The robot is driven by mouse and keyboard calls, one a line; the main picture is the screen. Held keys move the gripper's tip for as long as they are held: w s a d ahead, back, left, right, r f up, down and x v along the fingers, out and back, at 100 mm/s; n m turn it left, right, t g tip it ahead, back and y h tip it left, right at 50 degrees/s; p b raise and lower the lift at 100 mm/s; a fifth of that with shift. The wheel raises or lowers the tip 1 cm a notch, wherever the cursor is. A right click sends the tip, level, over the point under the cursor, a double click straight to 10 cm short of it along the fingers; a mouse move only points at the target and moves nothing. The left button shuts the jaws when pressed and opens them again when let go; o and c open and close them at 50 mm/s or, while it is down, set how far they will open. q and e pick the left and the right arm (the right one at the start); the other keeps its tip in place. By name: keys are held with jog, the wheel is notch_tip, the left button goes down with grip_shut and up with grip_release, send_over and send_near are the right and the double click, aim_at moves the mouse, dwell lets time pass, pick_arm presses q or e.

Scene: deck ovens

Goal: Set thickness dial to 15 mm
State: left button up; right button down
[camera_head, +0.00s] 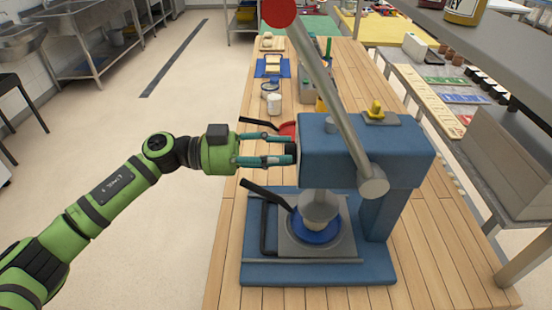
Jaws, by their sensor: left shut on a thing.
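A blue press (400,160) stands on the wooden table, with a long grey lever ending in a red ball. A small dark knob, apparently the thickness dial (291,148), is on the left side of its head. My left gripper (286,149) reaches in from the left with its teal fingers shut on this dial. The fingers hide much of it, and no scale or setting can be read. My right gripper is not in view.
Under the press head, a pale lump sits on a blue disc (317,231) on a grey plate. A black handle (265,194) sticks out to its left. Behind are a red pan (288,129), a white cup (274,104) and a blue tray (262,68).

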pick_arm(q)
jog(key=shift+m+b, duration=1.2)
jog(key=shift+m, duration=0.8)
jog(key=o, duration=1.2)
jog(key=shift+d, duration=0.15)
jog(key=shift+c, duration=0.2)
jog(key=a, duration=1.2)
